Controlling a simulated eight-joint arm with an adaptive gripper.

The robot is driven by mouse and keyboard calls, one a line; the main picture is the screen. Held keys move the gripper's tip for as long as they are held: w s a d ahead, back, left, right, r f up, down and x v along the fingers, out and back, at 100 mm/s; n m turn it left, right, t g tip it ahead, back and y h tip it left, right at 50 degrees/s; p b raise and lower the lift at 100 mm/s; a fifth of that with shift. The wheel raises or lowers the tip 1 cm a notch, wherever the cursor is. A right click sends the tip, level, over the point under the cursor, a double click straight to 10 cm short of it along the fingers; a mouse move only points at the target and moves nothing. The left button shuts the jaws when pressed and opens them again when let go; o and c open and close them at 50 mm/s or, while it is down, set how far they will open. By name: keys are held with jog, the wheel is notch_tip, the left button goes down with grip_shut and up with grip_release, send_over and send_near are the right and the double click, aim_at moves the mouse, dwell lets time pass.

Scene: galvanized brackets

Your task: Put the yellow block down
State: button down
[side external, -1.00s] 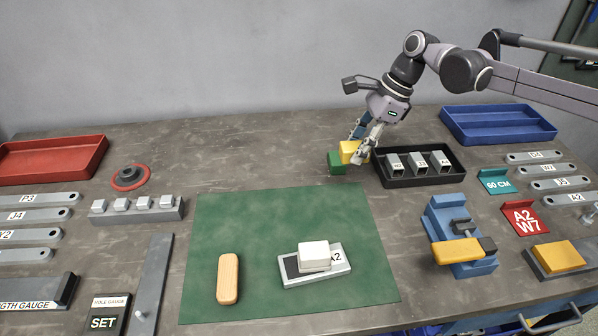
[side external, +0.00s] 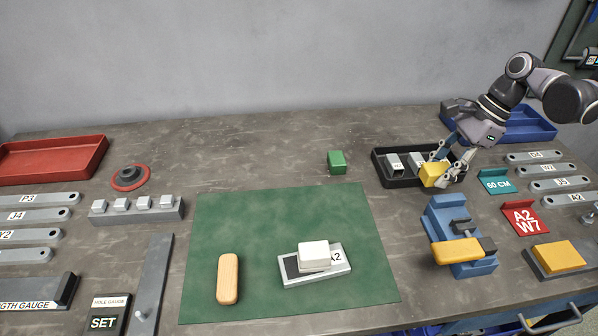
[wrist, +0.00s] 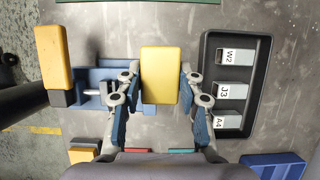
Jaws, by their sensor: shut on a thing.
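The yellow block (side external: 433,175) is in my gripper (side external: 443,172). In the wrist view the yellow block (wrist: 160,72) sits between the two fingers of my gripper (wrist: 160,88), which press on its sides. In the side view the block overlaps the front right part of the black tray (side external: 386,178). From above it shows between the black tray (wrist: 207,128) and the blue vise (wrist: 88,72), over grey bench. It seems held above the bench, but the height is hard to tell.
The tray holds labelled metal blocks. A green block (side external: 337,162) stands alone left of it. The blue vise (side external: 443,212), with a yellow-ended part, is in front, and a teal sign (side external: 495,181) is to the right. Bare bench lies behind the green mat (side external: 215,255).

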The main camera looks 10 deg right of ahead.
jog(key=a+f, duration=0.1)
jog(key=a, duration=0.2)
jog(key=a+f, duration=0.2)
jog(key=w+a+f, duration=0.1)
jog(key=a+f, duration=0.1)
jog(key=a, duration=0.1)
jog(key=shift+a+f, duration=0.2)
jog(key=shift+a, duration=0.1)
jog(key=shift+f, duration=1.95)
jog(key=shift+f, duration=0.45)
jog(key=c, duration=0.8)
grip_release()
jog(key=shift+c, duration=0.2)
jog(key=shift+r, duration=0.1)
